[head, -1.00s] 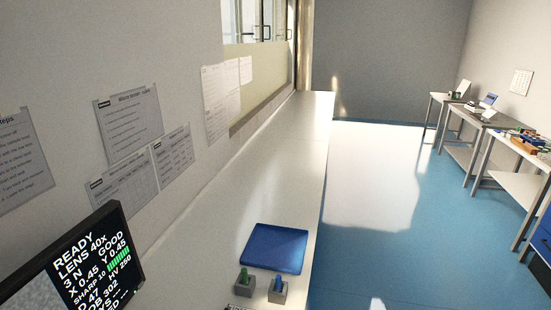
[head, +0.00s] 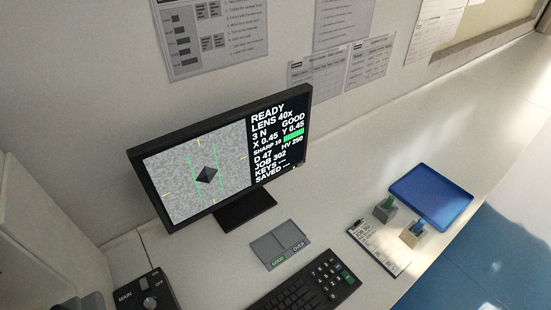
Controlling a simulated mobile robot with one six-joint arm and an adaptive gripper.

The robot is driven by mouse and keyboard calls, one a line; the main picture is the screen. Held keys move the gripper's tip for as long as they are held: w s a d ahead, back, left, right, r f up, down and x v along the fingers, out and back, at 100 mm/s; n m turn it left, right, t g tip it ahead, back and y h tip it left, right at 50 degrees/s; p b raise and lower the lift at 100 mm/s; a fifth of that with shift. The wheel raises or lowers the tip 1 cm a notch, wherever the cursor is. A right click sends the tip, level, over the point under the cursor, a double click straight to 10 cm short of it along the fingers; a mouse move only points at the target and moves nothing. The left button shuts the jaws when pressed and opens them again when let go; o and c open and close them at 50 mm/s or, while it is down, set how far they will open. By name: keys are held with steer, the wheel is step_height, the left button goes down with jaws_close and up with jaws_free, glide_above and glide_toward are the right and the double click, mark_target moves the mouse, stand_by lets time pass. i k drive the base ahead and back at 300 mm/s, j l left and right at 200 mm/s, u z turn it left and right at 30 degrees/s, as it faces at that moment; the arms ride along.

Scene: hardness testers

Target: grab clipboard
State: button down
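The clipboard (head: 378,247) lies flat on the white bench in the head view, right of centre. It holds a white sheet with printed lines and has a dark clip at its upper left end. It lies between the keyboard and two small grey blocks, its long side slanting down to the right. My gripper is not in view.
A monitor (head: 225,160) stands left of the clipboard. A grey two-part tray (head: 279,245) and a black keyboard (head: 306,288) lie in front. Grey blocks with a green peg (head: 385,210) and a blue peg (head: 412,235) stand close beside the clipboard. A blue tray (head: 431,196) lies beyond.

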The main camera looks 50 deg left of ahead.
mark_target(377, 246)
steer(key=u, duration=0.55)
steer(key=i+l+u, duration=0.1)
steer(key=u, duration=0.35)
steer(key=i+l+u, duration=0.1)
steer(key=u, duration=0.4)
steer(key=l+u, duration=0.2)
steer(key=u, duration=0.25)
steer(key=l+u, duration=0.2)
steer(key=u, duration=0.3)
steer(key=l+u, duration=0.25)
steer(key=u, duration=0.2)
steer(key=l+u, duration=0.1)
steer(key=l, duration=0.3)
steer(key=k+l+u, duration=0.15)
steer(key=l, duration=0.3)
steer(key=k+l+u, duration=0.1)
steer(key=l, duration=0.3)
steer(key=k+l+u, duration=0.1)
steer(key=l, duration=0.3)
